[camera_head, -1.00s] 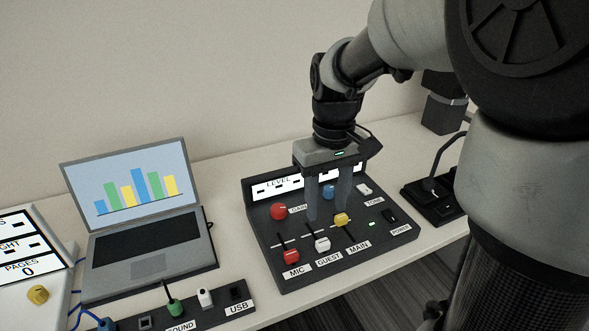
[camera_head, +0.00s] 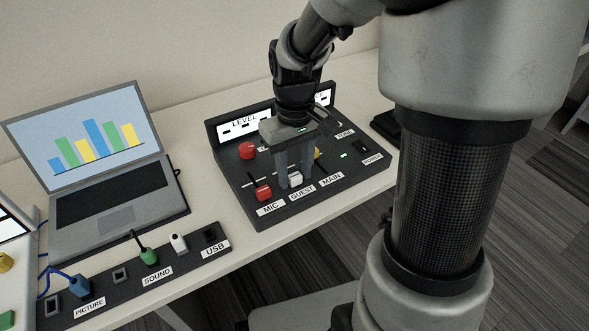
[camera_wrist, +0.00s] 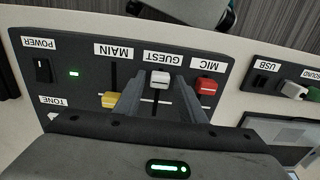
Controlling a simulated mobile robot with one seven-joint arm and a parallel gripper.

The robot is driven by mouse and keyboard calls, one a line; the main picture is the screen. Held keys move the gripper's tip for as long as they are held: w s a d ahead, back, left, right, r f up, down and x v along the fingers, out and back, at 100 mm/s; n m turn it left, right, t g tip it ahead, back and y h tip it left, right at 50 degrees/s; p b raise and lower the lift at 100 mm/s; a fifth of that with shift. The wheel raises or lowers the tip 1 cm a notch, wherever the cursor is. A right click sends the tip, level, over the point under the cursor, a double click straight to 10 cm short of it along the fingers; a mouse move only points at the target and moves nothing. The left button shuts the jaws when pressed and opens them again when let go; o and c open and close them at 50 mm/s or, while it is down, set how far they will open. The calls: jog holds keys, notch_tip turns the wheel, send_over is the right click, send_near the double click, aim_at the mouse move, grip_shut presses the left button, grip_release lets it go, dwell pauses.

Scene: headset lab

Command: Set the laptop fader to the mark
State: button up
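The mixer panel (camera_head: 240,212) has three faders labelled MIC, GUEST and MAIN; I read no fader label saying laptop. The white GUEST cap (camera_head: 295,179) is near the front of its slot; it also shows in the wrist view (camera_wrist: 160,78). The red MIC cap (camera_head: 263,193) is beside it. The yellow MAIN cap (camera_wrist: 111,100) sits farther back, partly hidden in the head view. A white mark line (camera_wrist: 147,101) crosses the slots behind the white cap. My gripper (camera_head: 294,183) is open, pointing down, fingers either side of the white cap; contact is unclear.
An open laptop (camera_head: 110,165) stands left of the panel. A dark connector strip (camera_head: 120,285) with PICTURE, SOUND and USB labels lies in front of it. A red knob (camera_head: 247,150) is on the panel's back part. The table's front edge is close to the panel.

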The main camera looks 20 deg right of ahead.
grip_shut()
jog(key=shift+w+a+p, duration=0.2)
jog(key=shift+w+p, duration=0.05)
jog(key=shift+w, duration=0.6)
jog(key=shift+w+a+p, duration=0.25)
jog(key=shift+w, duration=0.55)
jog(key=shift+w+a+p, duration=0.2)
jog(key=shift+w+p, duration=0.05)
jog(key=shift+w, duration=0.6)
jog(key=shift+o, duration=1.3)
grip_release()
notch_tip(320, 180, up, 18)
jog(key=p, duration=0.5)
jog(key=shift+f, duration=0.25)
